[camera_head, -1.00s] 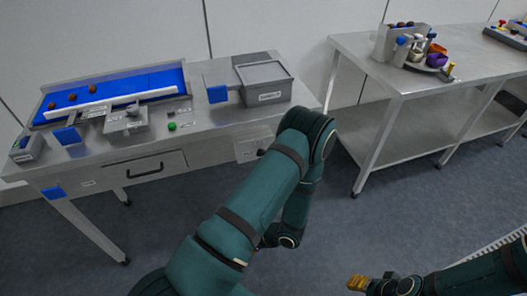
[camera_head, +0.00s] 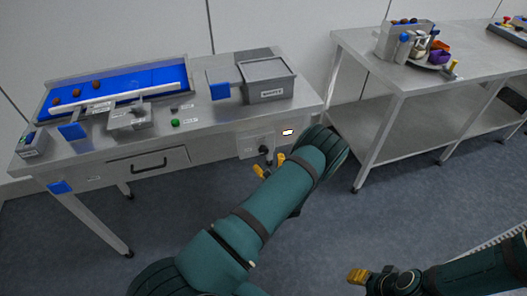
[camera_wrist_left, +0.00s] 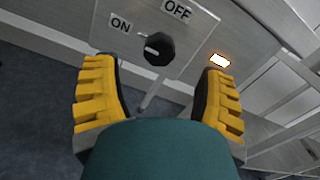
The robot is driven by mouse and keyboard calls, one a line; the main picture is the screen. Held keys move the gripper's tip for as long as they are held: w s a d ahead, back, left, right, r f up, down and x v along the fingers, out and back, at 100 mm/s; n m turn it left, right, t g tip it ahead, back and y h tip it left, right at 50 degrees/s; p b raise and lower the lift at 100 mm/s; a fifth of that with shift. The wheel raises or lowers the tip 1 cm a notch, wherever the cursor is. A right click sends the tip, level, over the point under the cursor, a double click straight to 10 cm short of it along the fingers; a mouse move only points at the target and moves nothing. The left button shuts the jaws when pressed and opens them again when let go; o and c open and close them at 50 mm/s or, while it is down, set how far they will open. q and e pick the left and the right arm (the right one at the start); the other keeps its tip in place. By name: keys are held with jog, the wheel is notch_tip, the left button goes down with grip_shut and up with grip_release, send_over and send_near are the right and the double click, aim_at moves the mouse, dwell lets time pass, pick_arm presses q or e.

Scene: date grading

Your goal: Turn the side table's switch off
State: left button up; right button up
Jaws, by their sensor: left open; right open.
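The switch is a round black knob (camera_wrist_left: 158,48) on a grey plate on the side table's front, between an ON label (camera_wrist_left: 121,23) at left and an OFF label (camera_wrist_left: 177,11) above right. The knob's white mark points left, toward ON. It also shows small in the head view (camera_head: 264,149). An orange-edged lamp (camera_wrist_left: 220,60) beside the plate is lit. My left gripper (camera_wrist_left: 159,68) is open, its yellow fingers on either side of the knob and seemingly short of it; contact is not visible. My right gripper (camera_head: 361,278) is open and apart, low at right.
The steel side table (camera_head: 215,122) carries a blue belt (camera_head: 125,80) with dates, a grey bin (camera_head: 268,92) and a green button (camera_head: 175,122). A drawer handle (camera_head: 150,165) juts out left of the switch. A second steel table (camera_head: 455,85) stands at right, with open floor between.

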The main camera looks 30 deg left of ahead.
aim_at(264, 153)
pick_arm(q)
jog(key=x, duration=0.6)
jog(key=shift+a+b, duration=0.2)
jog(key=shift+b, duration=0.1)
jog(key=c, duration=1.2)
